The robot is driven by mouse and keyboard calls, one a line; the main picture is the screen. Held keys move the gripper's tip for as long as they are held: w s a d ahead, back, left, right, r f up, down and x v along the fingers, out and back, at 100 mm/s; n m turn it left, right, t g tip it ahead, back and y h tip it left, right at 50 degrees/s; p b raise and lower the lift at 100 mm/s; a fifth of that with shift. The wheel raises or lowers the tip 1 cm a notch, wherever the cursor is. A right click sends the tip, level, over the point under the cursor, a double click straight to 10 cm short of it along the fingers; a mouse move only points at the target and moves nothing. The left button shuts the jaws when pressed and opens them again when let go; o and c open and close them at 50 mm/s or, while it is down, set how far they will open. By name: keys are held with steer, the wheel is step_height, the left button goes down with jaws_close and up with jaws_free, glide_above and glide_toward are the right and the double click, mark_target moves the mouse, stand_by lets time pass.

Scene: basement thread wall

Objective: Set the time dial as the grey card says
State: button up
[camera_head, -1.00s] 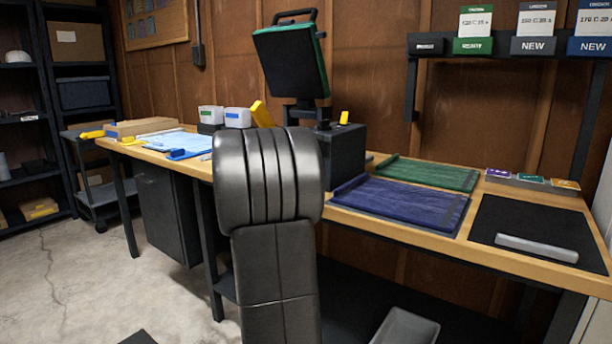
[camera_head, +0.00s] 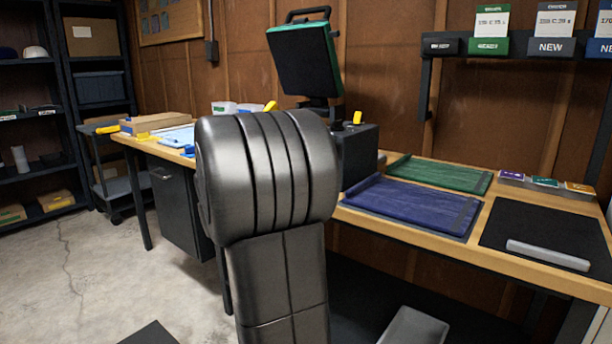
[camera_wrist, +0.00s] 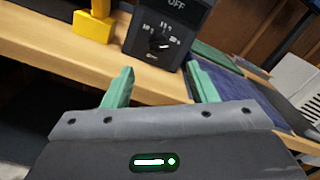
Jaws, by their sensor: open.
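A dark control box (camera_head: 360,158) stands on the bench, partly hidden behind my arm in the head view. In the wrist view the time dial (camera_wrist: 160,43) shows on the face of the box, a black knob with several small numbers around it and an "OFF" label above. The pointer's exact setting is too blurred to tell. My gripper (camera_wrist: 160,82) is open, its two green fingers apart and empty, short of the dial. The grey card (camera_head: 556,22) hangs at the upper right in the head view, in a holder marked "NEW"; its small print is hard to read.
A yellow handle-like object (camera_wrist: 93,27) is left of the box in the wrist view. Blue (camera_head: 410,204) and green (camera_head: 440,174) mats lie right of it. A black mat (camera_head: 535,228) bears a grey bar.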

steer(key=shift+v, duration=1.2)
steer(key=shift+d, duration=0.1)
steer(key=b+x, duration=0.1)
steer(key=x, duration=0.6)
steer(key=b+x, duration=0.1)
steer(key=x, duration=0.5)
steer(key=shift+w+d+f+b, duration=0.15)
steer(key=shift+w+f+b, duration=0.05)
steer(key=shift+w+b, duration=0.15)
steer(key=shift+s, duration=0.1)
